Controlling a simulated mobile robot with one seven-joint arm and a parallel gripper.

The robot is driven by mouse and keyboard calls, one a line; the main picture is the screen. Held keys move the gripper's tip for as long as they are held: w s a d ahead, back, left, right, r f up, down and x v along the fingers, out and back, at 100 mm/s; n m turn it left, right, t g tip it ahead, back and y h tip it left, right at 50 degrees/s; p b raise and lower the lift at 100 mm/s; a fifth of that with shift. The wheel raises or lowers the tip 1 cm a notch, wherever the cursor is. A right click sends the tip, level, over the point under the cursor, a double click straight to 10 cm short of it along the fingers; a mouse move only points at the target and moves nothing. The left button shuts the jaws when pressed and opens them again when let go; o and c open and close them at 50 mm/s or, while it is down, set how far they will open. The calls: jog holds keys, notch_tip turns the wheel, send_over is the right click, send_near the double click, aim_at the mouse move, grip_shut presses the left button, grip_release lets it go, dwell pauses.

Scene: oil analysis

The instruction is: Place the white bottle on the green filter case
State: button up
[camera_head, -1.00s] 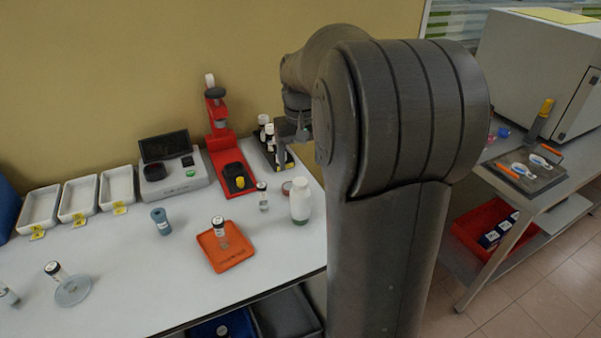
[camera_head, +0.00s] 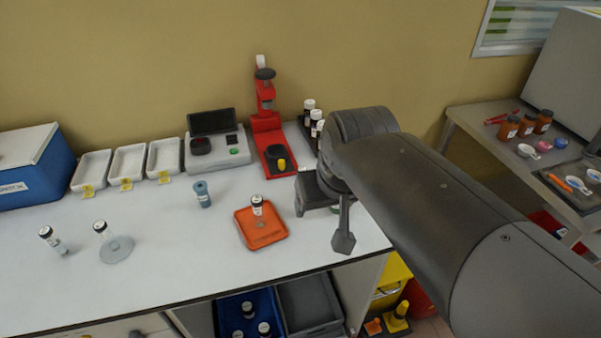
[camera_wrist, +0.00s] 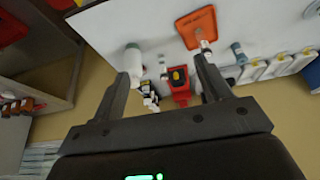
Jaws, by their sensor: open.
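The white bottle (camera_wrist: 133,61) stands on the white bench and shows in the wrist view near the tip of the left finger. In the head view my gripper and arm hide most or all of it. My gripper (camera_wrist: 160,70) is open, with nothing between its fingers. In the head view it hangs over the right part of the bench. I cannot make out a green filter case for certain. A small greenish patch (camera_head: 335,209) shows beside my gripper, but I cannot tell what it belongs to.
An orange tray (camera_head: 246,233) with a vial stands left of my gripper. A red stand (camera_head: 268,130) and a rack of dark vials (camera_head: 310,118) are behind. A blue-grey cylinder (camera_head: 203,194), white trays (camera_head: 128,163) and a round dish (camera_head: 116,249) are farther left.

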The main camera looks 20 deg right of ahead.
jog(key=s, duration=0.1)
jog(key=s+a+f, duration=0.1)
jog(key=shift+s+f+t, duration=0.2)
jog(key=shift+s+t, duration=0.2)
